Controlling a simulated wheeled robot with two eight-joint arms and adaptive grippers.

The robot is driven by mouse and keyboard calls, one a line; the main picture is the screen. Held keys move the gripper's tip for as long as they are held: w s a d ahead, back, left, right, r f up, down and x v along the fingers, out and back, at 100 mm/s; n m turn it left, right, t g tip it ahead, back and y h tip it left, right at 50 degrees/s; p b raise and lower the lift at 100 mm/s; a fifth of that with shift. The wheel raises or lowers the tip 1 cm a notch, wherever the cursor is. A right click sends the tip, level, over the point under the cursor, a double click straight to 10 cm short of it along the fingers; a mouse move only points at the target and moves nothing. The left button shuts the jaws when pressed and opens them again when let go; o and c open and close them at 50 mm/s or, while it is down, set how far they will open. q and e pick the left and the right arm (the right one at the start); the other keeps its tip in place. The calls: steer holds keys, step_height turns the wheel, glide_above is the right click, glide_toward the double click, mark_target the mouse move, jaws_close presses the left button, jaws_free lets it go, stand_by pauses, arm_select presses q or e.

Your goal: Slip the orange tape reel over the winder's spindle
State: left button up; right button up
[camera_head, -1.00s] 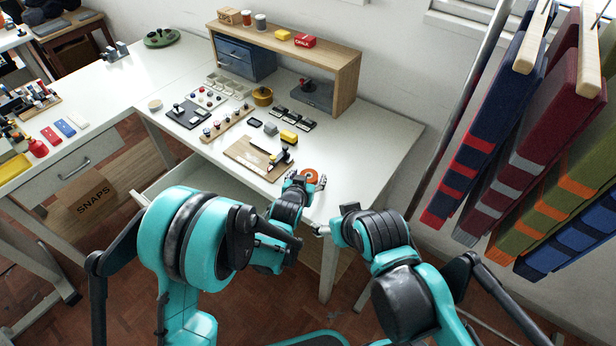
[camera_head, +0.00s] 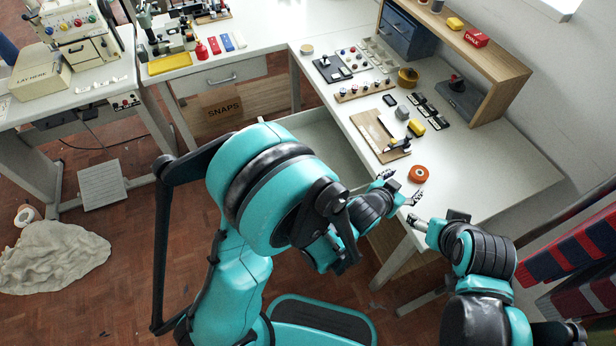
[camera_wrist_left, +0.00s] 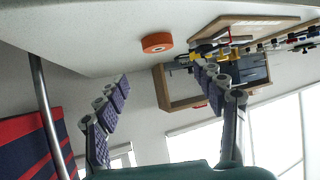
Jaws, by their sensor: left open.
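The orange tape reel (camera_head: 418,174) lies flat on the white table, near its front edge. It also shows in the left wrist view (camera_wrist_left: 157,42), beyond the fingertips. My left gripper (camera_head: 402,185) is open and empty at the table's front edge, its fingers pointing toward the reel and apart from it. Its two spread fingers also show in the left wrist view (camera_wrist_left: 161,78). My right gripper (camera_head: 416,222) is off the front edge, too small to read.
A wooden shelf (camera_head: 505,65) lines the back. The table right of the reel is clear. An open drawer (camera_head: 330,145) juts out at left.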

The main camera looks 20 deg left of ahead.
arm_select(q)
steer(key=s+a+r+n+g+y, duration=0.1)
steer(key=s+a+r+n+y, duration=0.3)
steer(key=a, duration=0.8)
steer(key=s+a+r+g+y, duration=0.1)
steer(key=s+a+r, duration=0.3)
steer(key=a, duration=0.8)
steer(key=s+a+r+n+g+y, duration=0.1)
steer(key=s+a+n, duration=0.1)
steer(key=s+a, duration=0.4)
steer(key=shift+s+a+r+g, duration=0.15)
steer(key=shift+s+r+g, duration=0.15)
steer(key=shift+s, duration=0.5)
